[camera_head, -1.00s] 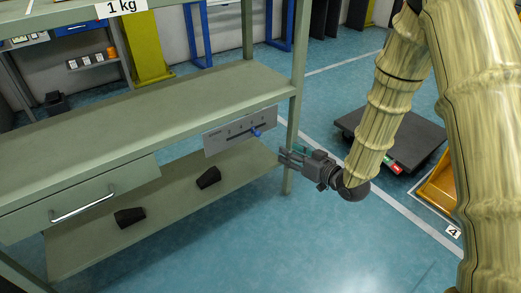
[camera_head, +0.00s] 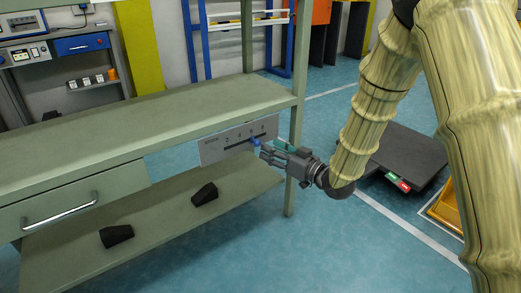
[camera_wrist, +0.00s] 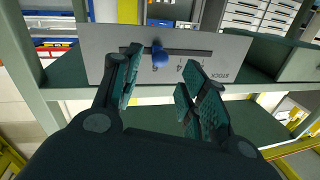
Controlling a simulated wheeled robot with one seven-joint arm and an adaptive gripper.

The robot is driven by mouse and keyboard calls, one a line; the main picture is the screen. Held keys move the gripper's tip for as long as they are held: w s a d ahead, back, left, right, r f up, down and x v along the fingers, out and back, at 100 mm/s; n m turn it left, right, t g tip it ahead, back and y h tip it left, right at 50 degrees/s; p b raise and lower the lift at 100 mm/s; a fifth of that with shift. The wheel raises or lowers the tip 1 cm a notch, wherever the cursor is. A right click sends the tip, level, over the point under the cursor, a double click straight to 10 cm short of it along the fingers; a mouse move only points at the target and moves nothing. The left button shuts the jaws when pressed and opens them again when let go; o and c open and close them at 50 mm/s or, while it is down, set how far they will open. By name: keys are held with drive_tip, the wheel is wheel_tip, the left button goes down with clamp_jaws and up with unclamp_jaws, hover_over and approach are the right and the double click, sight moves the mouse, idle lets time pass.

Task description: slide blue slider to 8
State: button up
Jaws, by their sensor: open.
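The blue slider (camera_head: 256,142) is a small knob on a horizontal slot in a light grey panel (camera_head: 210,152) under the workbench top. In the head view it stands right of the panel's middle; the scale marks are too small to read surely. My gripper (camera_head: 267,153) is just in front of the panel, its fingers pointing at the knob. In the wrist view the blue slider (camera_wrist: 159,58) sits beyond and between the two spread fingers (camera_wrist: 160,88), nearer the left one. The fingers appear apart from it. The panel (camera_wrist: 110,42) appears upside down there.
The workbench (camera_head: 130,115) has a drawer (camera_head: 60,205) at the left and a lower shelf (camera_head: 160,215) with two black blocks. A bench leg (camera_head: 292,170) stands close to my gripper. A dark platform (camera_head: 405,155) lies on the floor at right.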

sight(256, 142)
drive_tip(key=shift+b+x, duration=1.05)
drive_tip(key=shift+x, duration=1.7)
clamp_jaws()
